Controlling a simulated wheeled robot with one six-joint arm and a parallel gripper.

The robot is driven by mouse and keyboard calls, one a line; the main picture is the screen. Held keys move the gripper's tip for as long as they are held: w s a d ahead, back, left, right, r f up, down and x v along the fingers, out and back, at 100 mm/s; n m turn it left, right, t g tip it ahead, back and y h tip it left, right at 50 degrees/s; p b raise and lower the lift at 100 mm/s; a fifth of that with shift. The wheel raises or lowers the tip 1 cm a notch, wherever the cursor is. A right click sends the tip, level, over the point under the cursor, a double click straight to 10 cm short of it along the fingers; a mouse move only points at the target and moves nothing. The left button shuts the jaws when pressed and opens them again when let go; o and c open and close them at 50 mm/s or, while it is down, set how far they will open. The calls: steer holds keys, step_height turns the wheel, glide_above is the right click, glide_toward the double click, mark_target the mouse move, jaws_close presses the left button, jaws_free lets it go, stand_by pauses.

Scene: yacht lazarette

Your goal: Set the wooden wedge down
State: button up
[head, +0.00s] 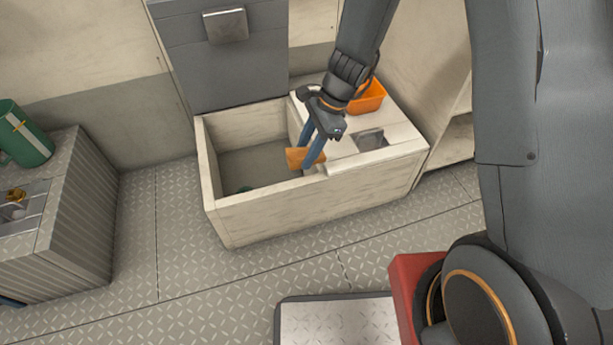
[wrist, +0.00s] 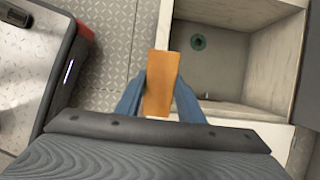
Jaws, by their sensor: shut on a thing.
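The wooden wedge (head: 297,157) is an orange-brown block held between the blue fingers of my gripper (head: 313,152). In the head view it hangs over the front right part of the open locker (head: 270,215), near its front wall. The wrist view also shows the wedge (wrist: 161,84) gripped between both fingertips (wrist: 158,92), with the locker's wall and open inside beyond it. My gripper is shut on the wedge. I cannot tell how high it is above the wall or whether it touches it.
A white counter (head: 342,160) beside the opening carries an orange bin (head: 368,97) and a recessed latch (head: 371,139). The grey lid (head: 225,60) stands raised behind.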

mark_target(302, 181)
step_height(302, 181, down, 8)
steer(key=b, duration=0.3)
steer(key=shift+f, duration=0.2)
steer(key=shift+f+b, duration=0.15)
steer(key=shift+b, duration=0.2)
steer(key=o, duration=1.1)
